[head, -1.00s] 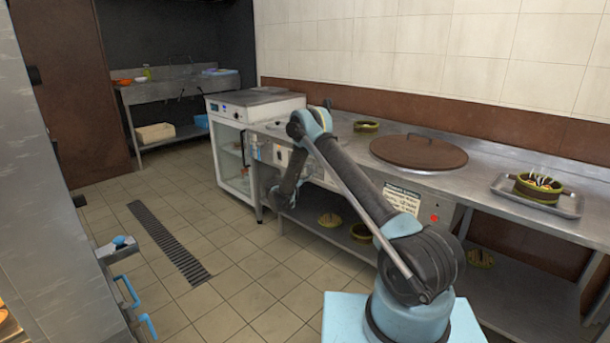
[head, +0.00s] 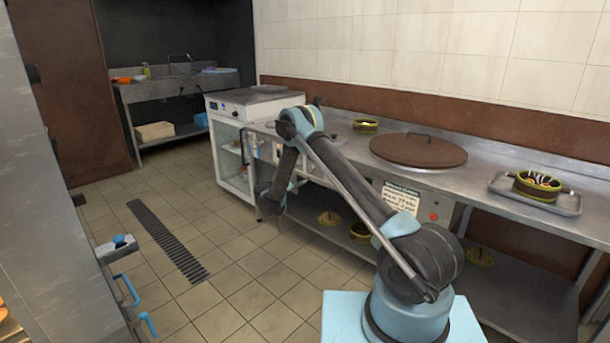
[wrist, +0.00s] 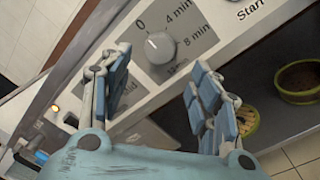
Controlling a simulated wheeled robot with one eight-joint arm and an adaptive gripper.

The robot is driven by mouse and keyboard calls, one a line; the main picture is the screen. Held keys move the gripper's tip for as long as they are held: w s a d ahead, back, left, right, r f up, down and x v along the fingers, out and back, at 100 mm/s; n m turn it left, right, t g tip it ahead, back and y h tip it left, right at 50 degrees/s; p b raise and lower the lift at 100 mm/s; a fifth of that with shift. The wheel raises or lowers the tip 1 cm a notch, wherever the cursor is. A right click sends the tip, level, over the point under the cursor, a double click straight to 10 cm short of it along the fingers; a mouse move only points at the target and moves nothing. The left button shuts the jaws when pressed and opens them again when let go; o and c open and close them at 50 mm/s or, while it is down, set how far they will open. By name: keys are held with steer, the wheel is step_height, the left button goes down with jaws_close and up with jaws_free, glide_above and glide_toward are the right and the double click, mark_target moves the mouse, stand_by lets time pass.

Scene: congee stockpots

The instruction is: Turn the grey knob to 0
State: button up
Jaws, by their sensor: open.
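The grey knob (wrist: 162,47) is a round dial on a panel, seen in the upper middle of the wrist view. The 0 label (wrist: 140,25) is printed at its upper left, with 4 min, 8 min and 12 min running round its right side and a partly covered label below left. A small light mark shows on the knob's face; I cannot tell its exact setting. My gripper (wrist: 160,64) is open and empty, with one blue-padded finger on each side below the knob, apart from it. In the head view my gripper (head: 270,203) hangs before the counter; the knob cannot be made out there.
The steel counter (head: 480,190) carries a brown round lid (head: 418,151) and a tray (head: 565,204) with a bowl. A white cabinet (head: 232,165) stands left of my arm. Bowls sit on the lower shelf.

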steer(key=v, duration=0.5)
steer(key=shift+s+a, duration=0.15)
steer(key=shift+s, duration=0.15)
